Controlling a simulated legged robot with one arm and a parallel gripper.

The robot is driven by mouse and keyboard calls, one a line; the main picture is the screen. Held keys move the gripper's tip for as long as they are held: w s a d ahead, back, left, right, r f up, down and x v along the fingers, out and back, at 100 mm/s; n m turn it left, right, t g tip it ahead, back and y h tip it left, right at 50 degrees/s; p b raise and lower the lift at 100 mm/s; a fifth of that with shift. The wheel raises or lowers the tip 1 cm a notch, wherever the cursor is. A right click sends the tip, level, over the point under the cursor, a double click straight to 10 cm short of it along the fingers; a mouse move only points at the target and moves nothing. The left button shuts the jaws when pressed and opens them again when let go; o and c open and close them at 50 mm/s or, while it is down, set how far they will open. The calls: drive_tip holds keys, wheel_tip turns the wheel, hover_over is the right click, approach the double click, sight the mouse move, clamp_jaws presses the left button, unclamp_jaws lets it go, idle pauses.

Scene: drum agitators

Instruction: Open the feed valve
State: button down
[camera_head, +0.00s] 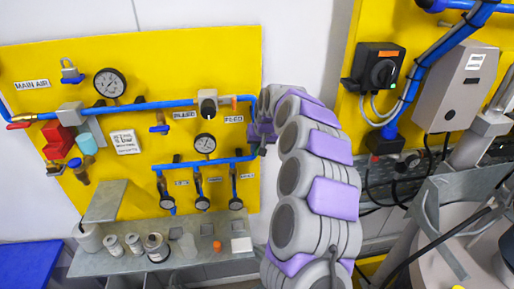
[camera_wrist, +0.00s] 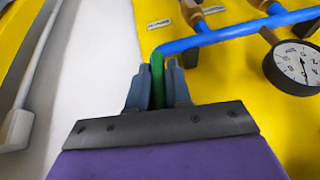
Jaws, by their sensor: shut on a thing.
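A green handle (camera_wrist: 157,78) stands upright at the left end of a blue pipe (camera_wrist: 225,34) in the wrist view. My gripper (camera_wrist: 158,82) is shut on this green handle, one blue-grey finger on each side. The handle's lower part is hidden between the fingers and behind the wrist plate. In the head view my gripper (camera_head: 262,138) is at the right edge of the yellow panel (camera_head: 225,65), by the right ends of the blue pipes. My arm partly covers that spot, and the handle is hard to make out there.
Round gauges (camera_head: 110,83) and a red-handled valve (camera_head: 19,125) are on the panel. A gauge (camera_wrist: 296,65) is right of my gripper. A grey shelf (camera_head: 120,264) with several small containers is below the panel. A grey box (camera_head: 455,87) and control switch (camera_head: 379,70) are to the right.

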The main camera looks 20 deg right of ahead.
drive_tip(key=shift+g+h+b, duration=0.3)
drive_tip(key=shift+h+b, duration=0.25)
drive_tip(key=shift+h, duration=0.15)
drive_tip(key=c, duration=1.1)
unclamp_jaws()
drive_tip(key=shift+c, duration=0.2)
drive_tip(key=v, duration=1.7)
drive_tip(key=shift+a+b, duration=0.2)
drive_tip(key=shift+b, duration=0.1)
drive_tip(key=shift+s, duration=0.1)
